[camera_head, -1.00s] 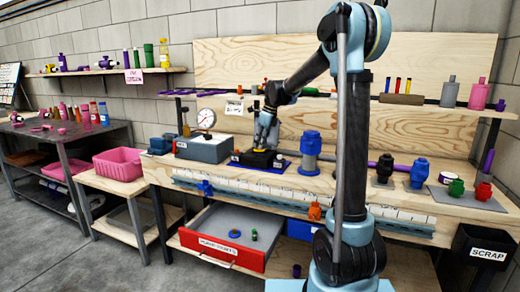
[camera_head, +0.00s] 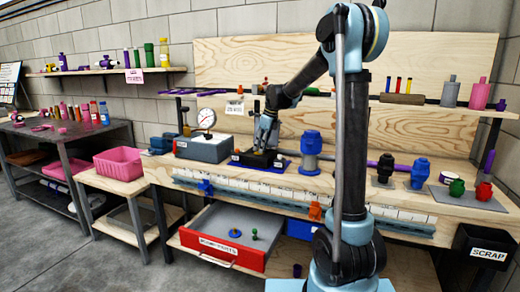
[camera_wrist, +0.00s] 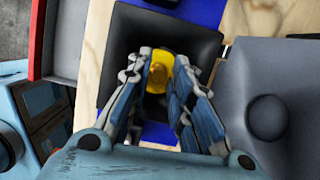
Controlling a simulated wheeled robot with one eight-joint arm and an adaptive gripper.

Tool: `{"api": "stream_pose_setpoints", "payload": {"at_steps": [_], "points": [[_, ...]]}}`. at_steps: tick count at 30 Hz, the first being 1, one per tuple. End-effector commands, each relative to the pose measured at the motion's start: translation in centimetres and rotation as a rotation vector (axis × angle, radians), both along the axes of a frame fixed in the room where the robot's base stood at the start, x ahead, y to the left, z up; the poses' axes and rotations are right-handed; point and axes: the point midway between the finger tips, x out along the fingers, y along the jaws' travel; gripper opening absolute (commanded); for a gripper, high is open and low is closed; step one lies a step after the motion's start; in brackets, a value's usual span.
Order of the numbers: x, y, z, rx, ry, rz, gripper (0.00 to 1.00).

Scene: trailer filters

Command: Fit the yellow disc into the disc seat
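The yellow disc (camera_wrist: 159,76), with a small raised knob, sits between the fingers of my gripper (camera_wrist: 161,68) in the wrist view. Both fingers appear to touch its sides. Behind it lies a black block with a sunken, sloping face (camera_wrist: 196,42), which I take for the disc seat. In the head view my gripper (camera_head: 266,146) points down over this black block (camera_head: 259,160) on the workbench. The wrist view does not clearly show whether the disc touches the seat. The fingers hide part of the disc and seat.
A grey box with a dial gauge (camera_head: 204,149) stands left of the block, and a blue capped cylinder (camera_head: 311,150) stands to the right. Below is an open red-fronted drawer (camera_head: 217,251) with small parts. A scrap bin (camera_head: 486,252) hangs at the right.

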Motion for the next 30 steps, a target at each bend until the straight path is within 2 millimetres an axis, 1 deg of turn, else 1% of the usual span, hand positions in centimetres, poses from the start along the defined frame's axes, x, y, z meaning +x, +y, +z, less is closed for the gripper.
{"api": "stream_pose_setpoints", "payload": {"at_steps": [5,12,18,24,28,30], "points": [[-0.2,-0.8,2.3,0.000,0.000,-0.001,0.20],[-0.6,-2.0,6.9,0.000,0.000,-0.002,0.20],[-0.8,-2.9,9.7,0.000,0.000,-0.001,0.20],[-1.0,-3.2,11.1,0.000,0.000,-0.001,0.20],[-1.1,-3.4,11.2,-0.001,-0.002,0.003,0.20],[-1.6,-3.7,11.2,-0.006,-0.008,0.020,0.20]]}}
